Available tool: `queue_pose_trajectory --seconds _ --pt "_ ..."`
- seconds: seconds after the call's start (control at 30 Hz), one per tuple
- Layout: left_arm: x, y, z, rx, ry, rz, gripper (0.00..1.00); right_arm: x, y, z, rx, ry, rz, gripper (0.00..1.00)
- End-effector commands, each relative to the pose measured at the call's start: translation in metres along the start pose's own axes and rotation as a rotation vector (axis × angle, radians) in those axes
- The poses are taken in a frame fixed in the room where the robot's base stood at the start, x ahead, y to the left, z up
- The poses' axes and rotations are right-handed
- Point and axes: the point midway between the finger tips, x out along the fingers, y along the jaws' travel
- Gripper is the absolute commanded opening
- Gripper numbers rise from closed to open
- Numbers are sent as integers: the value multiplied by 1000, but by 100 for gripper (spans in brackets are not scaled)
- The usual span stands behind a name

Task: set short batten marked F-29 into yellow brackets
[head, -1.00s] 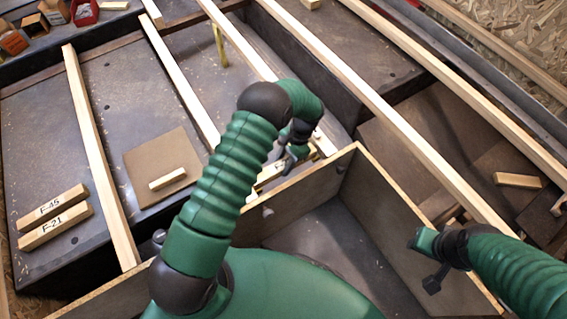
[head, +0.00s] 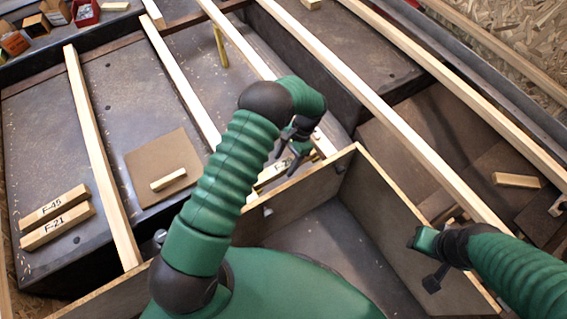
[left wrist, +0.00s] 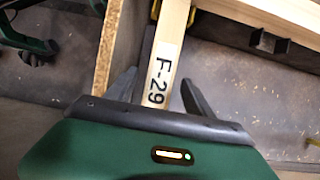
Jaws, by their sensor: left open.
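The short batten marked F-29 (left wrist: 164,65) is pale wood and runs up the left wrist view, with its label facing the camera. My left gripper (left wrist: 159,76) is open, one dark finger on each side of the batten. In the head view my left gripper (head: 291,160) is beyond the box wall, and the batten (head: 272,174) is mostly hidden there. A yellow bracket (left wrist: 205,12) shows at the batten's far end; I cannot tell if the batten is seated. Another yellow bracket (head: 220,46) stands farther back. My right gripper (head: 428,262) hangs at the right, its jaws unclear.
Battens F-45 (head: 54,206) and F-21 (head: 57,226) lie at the left. A small block (head: 168,179) rests on a brown square plate (head: 140,160). Long wooden strips (head: 100,160) cross the dark panels. A box wall (head: 375,210) stands close to both arms.

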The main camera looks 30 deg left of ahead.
Motion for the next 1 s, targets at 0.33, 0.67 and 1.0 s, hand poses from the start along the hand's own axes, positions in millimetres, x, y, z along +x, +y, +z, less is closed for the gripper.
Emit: queue_pose_trajectory --seconds 0.33,0.67,1.0 --pt "-106 0 1 1 3 -2 62 -40 0 -9 0 0 0 36" --pt "-148 0 -1 0 0 1 62 -50 0 -12 0 0 0 36" --pt "-148 0 -1 0 0 1 62 -49 0 -12 0 0 0 36"
